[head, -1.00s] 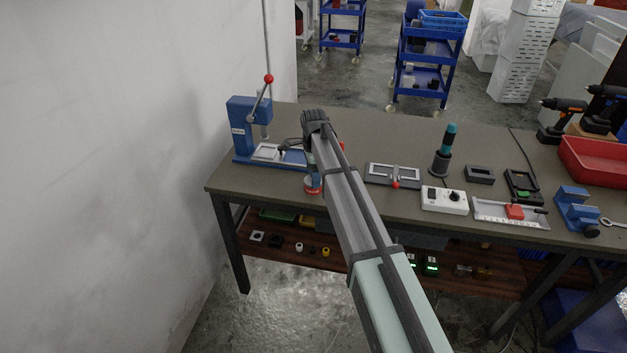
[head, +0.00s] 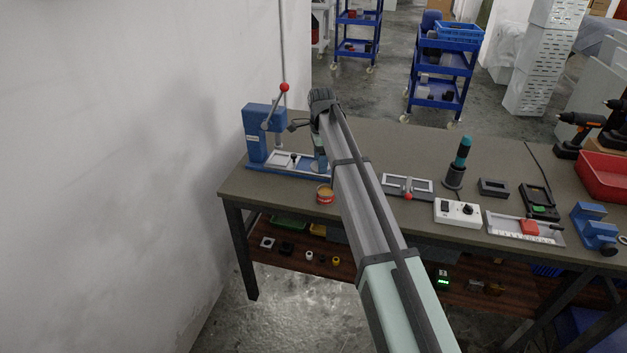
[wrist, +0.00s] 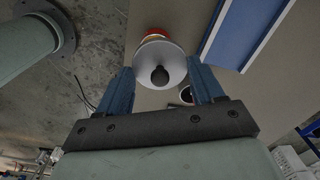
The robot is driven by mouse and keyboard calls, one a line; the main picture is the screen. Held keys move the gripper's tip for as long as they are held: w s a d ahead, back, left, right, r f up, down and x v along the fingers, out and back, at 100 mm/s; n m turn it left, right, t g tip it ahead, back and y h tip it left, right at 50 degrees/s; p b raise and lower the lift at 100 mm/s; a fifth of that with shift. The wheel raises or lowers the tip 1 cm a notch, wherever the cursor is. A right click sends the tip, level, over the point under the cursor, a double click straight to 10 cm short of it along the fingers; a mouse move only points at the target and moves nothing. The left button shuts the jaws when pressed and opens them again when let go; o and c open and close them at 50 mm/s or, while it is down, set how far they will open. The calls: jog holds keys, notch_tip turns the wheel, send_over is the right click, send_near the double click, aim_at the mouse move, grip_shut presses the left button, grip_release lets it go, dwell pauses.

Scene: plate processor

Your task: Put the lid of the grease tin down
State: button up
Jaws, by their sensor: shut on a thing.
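The grease tin (head: 325,194) is a small red tin near the table's front left edge. It stands open, with an orange-tan inside showing. My gripper (head: 319,158) is above the table, behind the tin in the head view and mostly hidden by my arm. In the wrist view the lid (wrist: 148,62) is a pale grey disc with a black knob, between the blue fingers of my gripper (wrist: 160,67). The fingers are shut on its rim. The tin (wrist: 154,34) shows red and orange beyond the lid, partly covered by it.
A blue lever press (head: 257,120) with a red-balled handle stands left of my gripper. A grey frame fixture (head: 395,183), a white control box (head: 457,212) and a teal-topped tool (head: 459,160) stand to the right. Bare tabletop (head: 390,145) lies behind them.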

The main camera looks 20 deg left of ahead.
send_over(299, 192)
notch_tip(299, 192, down, 3)
jog(key=shift+s+f, duration=0.15)
jog(key=shift+f, duration=4.95)
jog(key=shift+f, duration=0.15)
jog(key=o, duration=1)
notch_tip(299, 192, up, 12)
jog(key=shift+a, duration=0.15)
